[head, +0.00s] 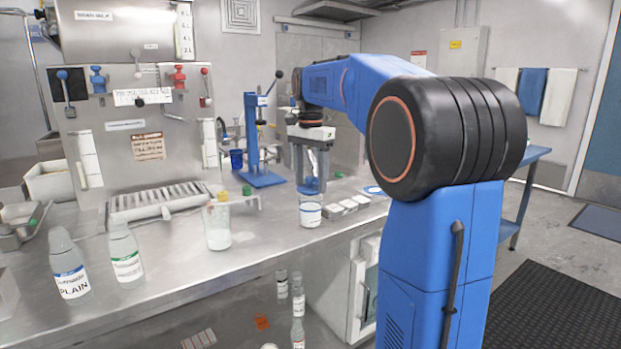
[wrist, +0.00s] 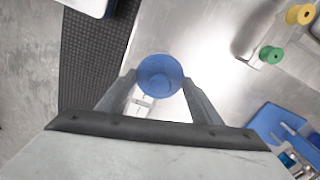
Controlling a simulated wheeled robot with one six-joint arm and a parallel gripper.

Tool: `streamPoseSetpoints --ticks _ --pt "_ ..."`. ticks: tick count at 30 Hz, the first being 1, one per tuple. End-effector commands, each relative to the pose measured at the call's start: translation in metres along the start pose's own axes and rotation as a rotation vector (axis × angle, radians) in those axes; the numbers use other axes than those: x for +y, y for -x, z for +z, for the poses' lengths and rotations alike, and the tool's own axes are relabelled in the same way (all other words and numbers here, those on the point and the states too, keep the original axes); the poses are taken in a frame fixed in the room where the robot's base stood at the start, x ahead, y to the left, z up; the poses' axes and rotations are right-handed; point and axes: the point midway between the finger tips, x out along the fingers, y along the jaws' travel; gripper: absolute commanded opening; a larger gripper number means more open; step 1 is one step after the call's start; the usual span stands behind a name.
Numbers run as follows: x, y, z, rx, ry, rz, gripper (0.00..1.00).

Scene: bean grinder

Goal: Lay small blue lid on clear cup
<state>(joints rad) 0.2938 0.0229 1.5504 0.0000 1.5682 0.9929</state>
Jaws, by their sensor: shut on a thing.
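My gripper (head: 311,180) points down over the bench and is shut on the small blue lid (head: 312,188). The clear cup (head: 310,212), with white contents and a label, stands upright on the bench directly below the lid in the head view. The lid is at or just above its rim; I cannot tell whether they touch. In the wrist view the lid hides most of what is below it.
A blue press stand (head: 262,178) is behind. A pale block tray (head: 347,206) lies close on the right. Two bottles (head: 70,270) (head: 125,255) stand front left.

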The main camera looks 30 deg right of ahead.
Motion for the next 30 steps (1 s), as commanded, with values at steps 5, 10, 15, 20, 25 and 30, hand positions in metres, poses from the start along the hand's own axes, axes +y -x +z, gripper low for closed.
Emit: streamPoseSetpoints --ticks 5,10,15,20,25,30 --pt "0.0001 0.0001 0.0000 0.000 0.000 0.000 0.38" --pt "0.0001 -0.0003 0.0001 0.000 0.000 0.000 0.38" --pt "0.0002 -0.0032 0.0001 0.000 0.000 0.001 0.38" --pt "0.0003 -0.0062 0.0002 -0.001 0.000 0.001 0.38" --pt "0.0002 -0.0067 0.0002 0.000 0.000 0.001 0.38" --pt "0.0001 -0.0066 0.0001 0.000 0.000 0.000 0.38"
